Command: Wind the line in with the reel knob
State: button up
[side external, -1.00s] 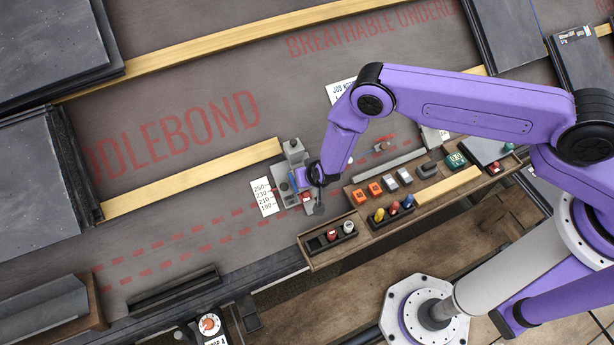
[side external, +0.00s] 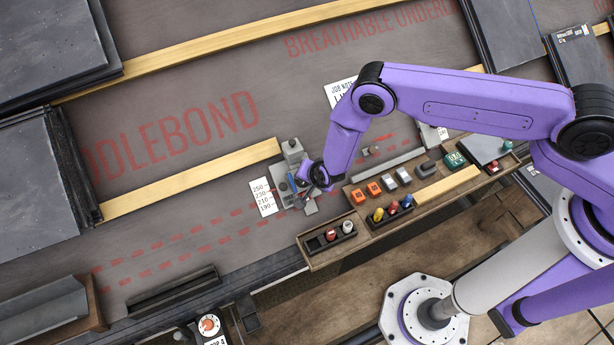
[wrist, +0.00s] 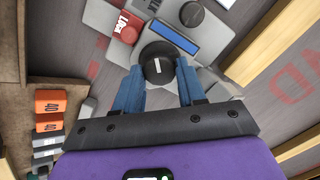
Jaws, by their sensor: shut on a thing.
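A grey reel device (side external: 292,150) stands on the dark underlay, beside the end of a timber batten. In the wrist view, its dark round knob (wrist: 160,72) with a short white mark sits between the blue fingers of my gripper (wrist: 160,65). The fingers are shut on the knob's sides. A blue bar (wrist: 174,37) and a second dark round part (wrist: 192,14) show just beyond the knob. A red block (wrist: 127,27) with white lettering is beside them. In the side view, my gripper (side external: 308,183) is down at the device and hides the knob.
A white scale card (side external: 264,196) lies left of the device. A wooden tray (side external: 372,230) with coloured blocks and pegs is close on the right; orange blocks (wrist: 48,110) show in the wrist view. Slate stacks (side external: 40,180) stand at the left. Open underlay lies above the device.

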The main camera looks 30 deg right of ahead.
dwell(0.4)
jog(key=o, duration=1.1)
jog(key=shift+c, duration=0.2)
jog(key=shift+r, duration=0.1)
jog(key=v, duration=1.7)
jog(key=shift+s, duration=0.2)
jog(key=shift+d+r, duration=0.1)
